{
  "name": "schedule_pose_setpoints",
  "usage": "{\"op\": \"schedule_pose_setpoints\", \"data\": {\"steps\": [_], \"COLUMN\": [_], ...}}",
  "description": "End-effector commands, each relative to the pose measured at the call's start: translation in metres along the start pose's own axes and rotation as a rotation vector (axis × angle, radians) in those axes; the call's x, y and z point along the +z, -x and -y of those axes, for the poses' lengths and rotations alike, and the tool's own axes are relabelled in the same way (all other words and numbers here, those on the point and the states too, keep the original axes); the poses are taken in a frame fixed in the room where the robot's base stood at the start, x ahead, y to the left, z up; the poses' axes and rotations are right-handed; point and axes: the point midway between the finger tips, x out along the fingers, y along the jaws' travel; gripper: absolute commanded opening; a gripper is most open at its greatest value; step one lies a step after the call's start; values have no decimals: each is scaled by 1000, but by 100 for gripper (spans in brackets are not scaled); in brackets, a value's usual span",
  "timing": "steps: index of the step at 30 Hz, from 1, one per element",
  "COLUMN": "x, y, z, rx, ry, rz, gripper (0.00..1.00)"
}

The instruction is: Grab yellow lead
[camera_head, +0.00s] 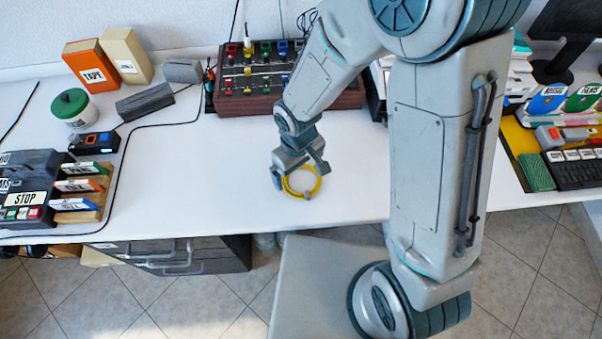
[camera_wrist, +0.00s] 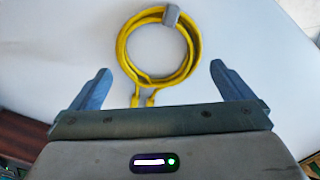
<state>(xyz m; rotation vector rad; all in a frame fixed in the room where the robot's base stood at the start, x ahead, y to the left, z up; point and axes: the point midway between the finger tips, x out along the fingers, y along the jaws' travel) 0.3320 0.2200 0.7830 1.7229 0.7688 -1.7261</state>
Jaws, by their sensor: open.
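The yellow lead (camera_head: 299,194) is a coiled loop lying on the white desk, partly hidden by my gripper in the head view. In the wrist view the yellow lead (camera_wrist: 126,64) shows as a ring with a grey clip (camera_wrist: 171,17) at its top right and two plug ends at its lower edge. My gripper (camera_head: 299,178) is over the lead's near position on the desk. In the wrist view my open gripper (camera_wrist: 159,78) has one finger on each side of the lead's lower part, apart from it. Nothing is between the fingers' pads in contact.
A control panel with coloured buttons (camera_head: 260,95) stands behind my gripper. A device with labelled cartridges (camera_head: 35,190) is at the left. The white desk (camera_head: 200,185) is clear around the lead. The desk's front edge is close below it.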

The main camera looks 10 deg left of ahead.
Motion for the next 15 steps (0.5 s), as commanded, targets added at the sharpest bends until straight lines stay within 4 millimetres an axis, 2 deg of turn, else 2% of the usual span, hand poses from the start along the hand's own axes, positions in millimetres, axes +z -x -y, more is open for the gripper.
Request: {"op": "schedule_pose_setpoints", "data": {"steps": [1, 5, 13, 14, 15], "x": [0, -1, -1, -1, -1], "y": [-8, -18, -20, -20, -20], "z": [1, 0, 0, 0, 0], "rx": [-1, 0, 0, 0, 0], "ry": [2, 2, 1, 1, 1], "rz": [2, 0, -2, -2, -2], "gripper": [100, 100, 100, 94, 83]}}
